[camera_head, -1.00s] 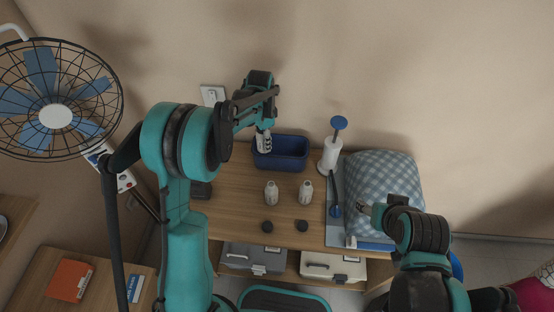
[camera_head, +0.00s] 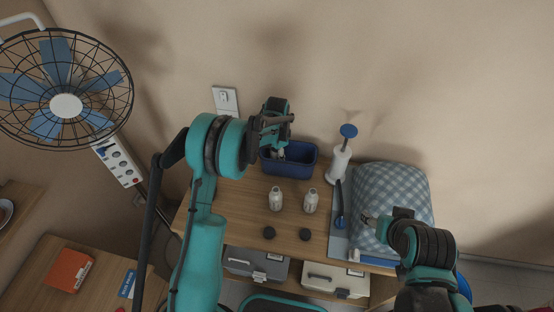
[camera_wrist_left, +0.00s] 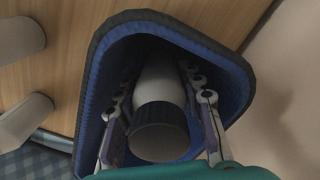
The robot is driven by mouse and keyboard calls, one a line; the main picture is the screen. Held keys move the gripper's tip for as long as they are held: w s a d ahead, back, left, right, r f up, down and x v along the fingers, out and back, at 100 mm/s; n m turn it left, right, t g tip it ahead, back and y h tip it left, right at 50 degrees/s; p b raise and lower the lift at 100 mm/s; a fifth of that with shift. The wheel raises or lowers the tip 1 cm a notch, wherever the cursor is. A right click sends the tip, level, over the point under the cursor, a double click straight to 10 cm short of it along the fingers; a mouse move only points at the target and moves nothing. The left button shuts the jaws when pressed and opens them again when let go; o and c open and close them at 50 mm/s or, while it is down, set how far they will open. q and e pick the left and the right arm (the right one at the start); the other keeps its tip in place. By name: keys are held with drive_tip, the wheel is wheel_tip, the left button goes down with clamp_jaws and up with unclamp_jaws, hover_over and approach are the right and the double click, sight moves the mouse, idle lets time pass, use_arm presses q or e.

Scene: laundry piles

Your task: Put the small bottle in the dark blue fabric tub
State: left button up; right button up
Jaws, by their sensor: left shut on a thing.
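The dark blue fabric tub (camera_head: 297,170) stands at the back of the wooden table, near the wall. My left gripper (camera_head: 279,154) reaches down into its left part. In the left wrist view the gripper (camera_wrist_left: 160,115) is shut on a small white bottle (camera_wrist_left: 160,78) with a dark cap (camera_wrist_left: 158,133). The bottle is inside the walls of the tub (camera_wrist_left: 98,75). I cannot tell whether it touches the tub's bottom.
Two white bottles (camera_head: 275,199) (camera_head: 311,201) stand in front of the tub, with two dark round pieces (camera_head: 269,233) (camera_head: 305,234) nearer me. A white pump dispenser (camera_head: 339,165) stands right of the tub. A checked cushion (camera_head: 392,195) fills the table's right side.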

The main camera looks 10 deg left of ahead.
use_arm(q)
drive_tip(key=shift+f, duration=0.15)
drive_tip(key=o, duration=0.9)
